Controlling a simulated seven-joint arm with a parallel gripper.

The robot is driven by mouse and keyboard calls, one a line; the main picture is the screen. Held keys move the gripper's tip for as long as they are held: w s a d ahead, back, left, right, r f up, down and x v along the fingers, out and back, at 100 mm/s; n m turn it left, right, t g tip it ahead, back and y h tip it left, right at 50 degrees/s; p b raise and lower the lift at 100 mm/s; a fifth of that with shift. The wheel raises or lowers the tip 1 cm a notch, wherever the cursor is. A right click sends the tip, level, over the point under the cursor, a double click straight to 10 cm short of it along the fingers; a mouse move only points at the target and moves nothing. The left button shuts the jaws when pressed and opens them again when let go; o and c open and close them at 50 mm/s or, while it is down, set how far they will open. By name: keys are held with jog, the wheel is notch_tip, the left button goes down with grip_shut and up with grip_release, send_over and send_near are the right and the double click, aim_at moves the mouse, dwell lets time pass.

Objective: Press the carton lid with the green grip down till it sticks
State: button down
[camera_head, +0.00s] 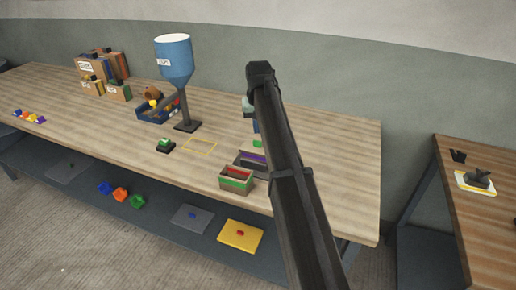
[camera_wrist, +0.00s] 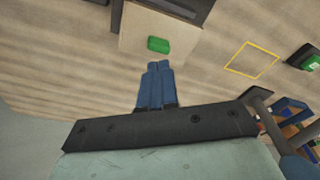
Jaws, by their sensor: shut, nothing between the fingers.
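The carton lid (camera_wrist: 185,38) is a pale tan square in the wrist view, with a small green grip (camera_wrist: 158,44) on its top. In the head view the green grip (camera_head: 257,143) shows just left of my arm, which hides most of the carton. My gripper (camera_wrist: 158,66) has its blue fingers shut together and empty. The fingertips are close to the grip, over the lid's near edge in the wrist view; I cannot tell whether they touch. In the head view my gripper (camera_head: 257,128) is just above the green grip. How far the lid is seated cannot be seen.
A grey box with a purple strip (camera_head: 247,159) and a tan box with red and green (camera_head: 236,179) stand nearby. A yellow outline (camera_head: 199,147), a green-topped dark block (camera_head: 165,145) and a blue hopper (camera_head: 174,60) are to the left. Bare tabletop lies between them.

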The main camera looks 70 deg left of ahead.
aim_at(257, 141)
jog(key=shift+r, duration=1.8)
